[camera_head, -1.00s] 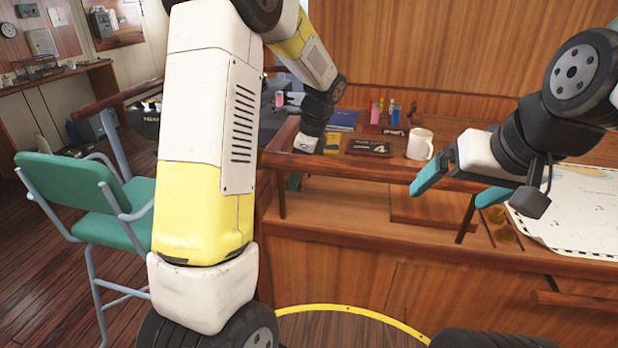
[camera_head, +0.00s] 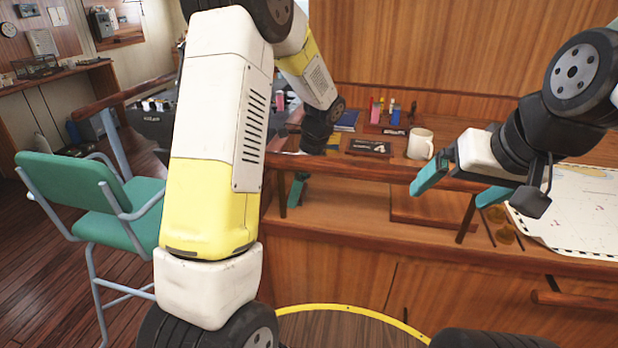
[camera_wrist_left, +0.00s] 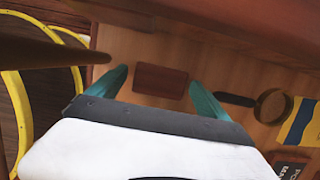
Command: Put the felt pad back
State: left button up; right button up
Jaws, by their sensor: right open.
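A small brown rectangular block (camera_wrist_left: 160,80), possibly the felt pad, lies on a wooden surface in the left wrist view. No other thing in view is clearly a felt pad. My left gripper (camera_wrist_left: 158,76) is open, with one teal finger on each side of the block and a gap to it. In the head view, a teal finger of my left gripper (camera_head: 297,188) shows below the wooden rail; the rest is hidden behind the rail and arm. My right gripper (camera_head: 448,193) is open and empty above the desk, in front of the white mug.
The white mug (camera_head: 420,143), a dark plate (camera_head: 369,147) and small bottles (camera_head: 377,111) stand behind the wooden rail (camera_head: 380,171). A magnifying glass (camera_wrist_left: 270,105) lies right of the block. A chart (camera_head: 580,210) covers the desk at right. A green chair (camera_head: 90,195) stands at left.

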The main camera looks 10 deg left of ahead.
pick_arm(q)
jog(key=v, duration=1.2)
jog(key=shift+r, duration=0.25)
dwell(0.9)
